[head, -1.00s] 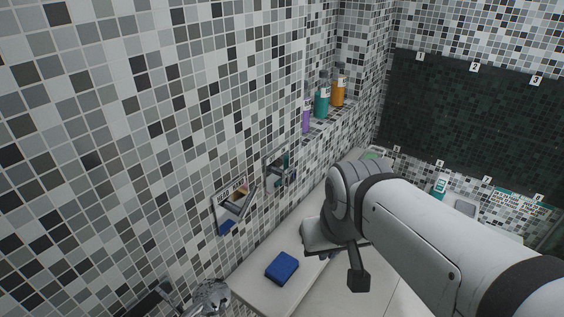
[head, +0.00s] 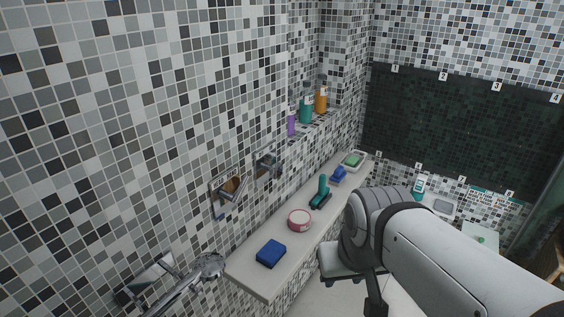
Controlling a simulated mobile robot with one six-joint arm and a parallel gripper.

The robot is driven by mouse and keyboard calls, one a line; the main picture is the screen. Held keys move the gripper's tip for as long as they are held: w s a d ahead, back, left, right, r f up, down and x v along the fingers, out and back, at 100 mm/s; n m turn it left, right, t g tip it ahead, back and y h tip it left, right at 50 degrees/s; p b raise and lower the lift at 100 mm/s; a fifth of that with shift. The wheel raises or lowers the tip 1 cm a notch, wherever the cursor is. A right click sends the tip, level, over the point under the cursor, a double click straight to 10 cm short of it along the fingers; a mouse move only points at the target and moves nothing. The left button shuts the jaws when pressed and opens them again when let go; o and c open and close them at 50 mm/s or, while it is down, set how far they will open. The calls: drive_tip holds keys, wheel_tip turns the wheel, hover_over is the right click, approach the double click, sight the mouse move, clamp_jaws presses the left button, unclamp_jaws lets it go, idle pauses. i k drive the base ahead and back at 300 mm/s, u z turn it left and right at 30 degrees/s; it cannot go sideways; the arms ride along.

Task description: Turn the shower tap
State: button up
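Two chrome lever taps sit on the tiled wall at left of centre in the head view. The nearer tap (head: 230,190) has a square plate and a lever sticking out; the farther tap (head: 268,164) is similar. I cannot tell from labels which one is the shower tap. A chrome hand shower (head: 208,266) hangs below them at the lower left. My gripper (head: 375,293) is at the lower right, well apart from both taps. Only a dark finger-like part shows below my arm; the rest is hidden, so its opening cannot be seen.
A pale ledge (head: 262,285) runs along the wall below the taps. It bears a blue sponge (head: 271,253), a pink-rimmed tub (head: 299,219), a teal brush (head: 320,192) and a soap dish (head: 354,160). Bottles (head: 306,110) stand on a higher shelf. Air before the taps is clear.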

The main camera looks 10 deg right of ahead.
sight(276, 170)
drive_tip(key=z, duration=0.55)
drive_tip(key=i, duration=0.55)
drive_tip(key=u, duration=1.55)
